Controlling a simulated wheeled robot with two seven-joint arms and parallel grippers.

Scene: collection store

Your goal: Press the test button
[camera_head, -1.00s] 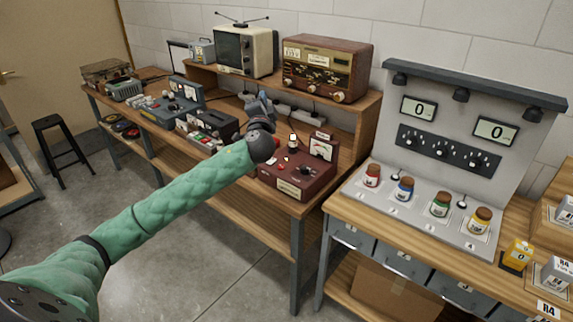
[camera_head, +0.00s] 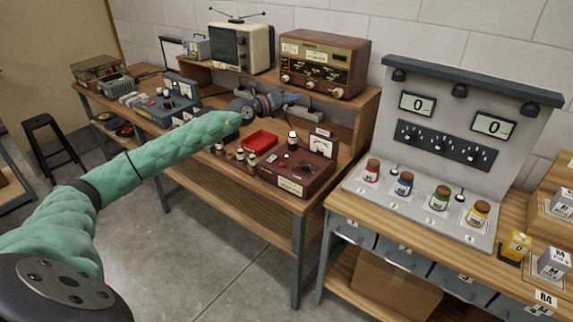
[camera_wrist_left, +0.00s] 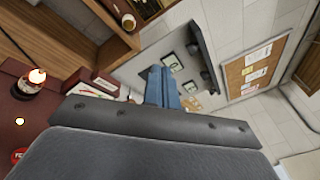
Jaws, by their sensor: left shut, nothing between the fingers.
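The maroon tester box (camera_head: 297,174) stands on the wooden bench, with a glowing lamp, a black knob and a dial on top. A small red button (camera_head: 284,167) shows on its top panel. In the left wrist view, a red button with partly cut-off lettering (camera_wrist_left: 18,156) shows at the lower left edge, on the maroon panel (camera_wrist_left: 25,120). My left gripper (camera_head: 294,98) is above and behind the box, fingers pointing right, apart from the button. Its blue fingers (camera_wrist_left: 163,84) are shut and empty. My right gripper is out of view.
A red tray (camera_head: 260,140) and several small bottles (camera_head: 241,156) sit left of the box. A wooden radio (camera_head: 322,64) and a television (camera_head: 240,47) stand on the shelf behind. A grey panel with coloured jars (camera_head: 438,199) stands on the right table.

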